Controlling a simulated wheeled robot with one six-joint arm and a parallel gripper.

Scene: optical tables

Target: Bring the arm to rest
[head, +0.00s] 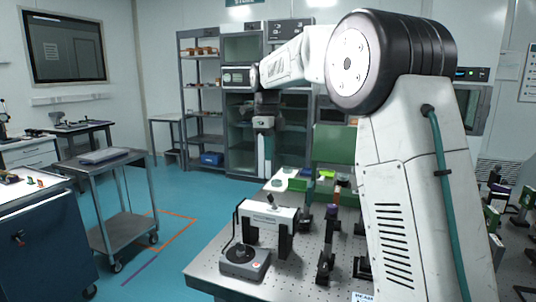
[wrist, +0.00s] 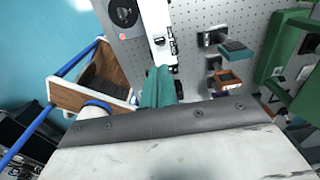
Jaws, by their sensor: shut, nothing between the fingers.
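My white arm rises at the right of the head view and bends at a large black-ringed joint. From there it reaches left and away over the far part of the optical table (head: 205,268). My gripper (head: 264,168) hangs from its end, pointing down, with its fingers together and nothing held. In the wrist view my gripper (wrist: 158,84) shows as teal fingers closed side by side. They appear above the table edge area, apart from the things below as far as I can tell.
A white instrument (head: 268,217) with a grey dial base (head: 245,262) stands on the table, near several black posts (head: 327,245). A green frame (wrist: 285,45) and a wooden box with blue rails (wrist: 95,72) flank the fingers. A grey cart (head: 118,185) stands left; floor between is clear.

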